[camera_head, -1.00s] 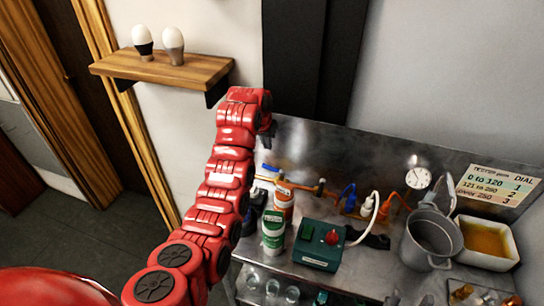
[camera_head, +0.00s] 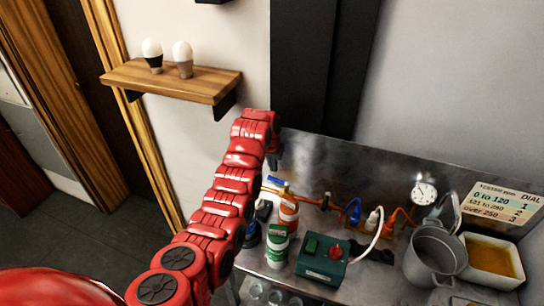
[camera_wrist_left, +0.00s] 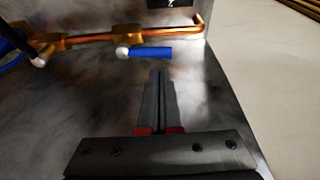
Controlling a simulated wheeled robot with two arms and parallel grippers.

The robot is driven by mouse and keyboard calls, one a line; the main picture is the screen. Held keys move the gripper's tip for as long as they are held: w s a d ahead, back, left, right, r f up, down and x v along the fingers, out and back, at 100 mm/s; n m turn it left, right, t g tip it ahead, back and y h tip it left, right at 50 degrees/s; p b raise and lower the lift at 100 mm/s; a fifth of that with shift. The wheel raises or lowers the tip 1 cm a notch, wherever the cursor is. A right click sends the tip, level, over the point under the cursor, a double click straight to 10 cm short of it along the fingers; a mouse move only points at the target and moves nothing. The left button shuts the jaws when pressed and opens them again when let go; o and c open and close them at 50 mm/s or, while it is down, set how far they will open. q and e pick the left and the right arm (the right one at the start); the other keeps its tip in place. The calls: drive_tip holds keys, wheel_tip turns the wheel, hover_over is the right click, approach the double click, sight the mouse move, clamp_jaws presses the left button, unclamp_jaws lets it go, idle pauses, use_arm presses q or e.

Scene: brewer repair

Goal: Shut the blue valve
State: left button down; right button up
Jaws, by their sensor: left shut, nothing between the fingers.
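The blue valve handle (camera_head: 275,183) is on a copper pipe (camera_head: 318,199) along the back of the metal bench. In the left wrist view the blue handle (camera_wrist_left: 150,52) lies nearly parallel to the copper pipe (camera_wrist_left: 95,37), with a white knob at its left end. My left gripper (camera_wrist_left: 161,74) is shut and empty; its fingertips appear just below the handle in that view, and I cannot tell whether they touch it. In the head view my left gripper (camera_head: 274,160) is dark and partly hidden by my red arm, above the handle. My right gripper is not in view.
Orange (camera_head: 288,212) and green-white (camera_head: 277,245) bottles stand in front of the pipe. A green box with a red knob (camera_head: 322,259), a grey pot (camera_head: 435,253), a white tray (camera_head: 513,272) and a gauge (camera_head: 424,191) are to the right. A wooden shelf (camera_head: 180,82) holds two bulbs.

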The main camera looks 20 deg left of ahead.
sight(278, 181)
use_arm(q)
drive_tip(key=shift+p+x, duration=0.55)
drive_tip(key=shift+x, duration=1.5)
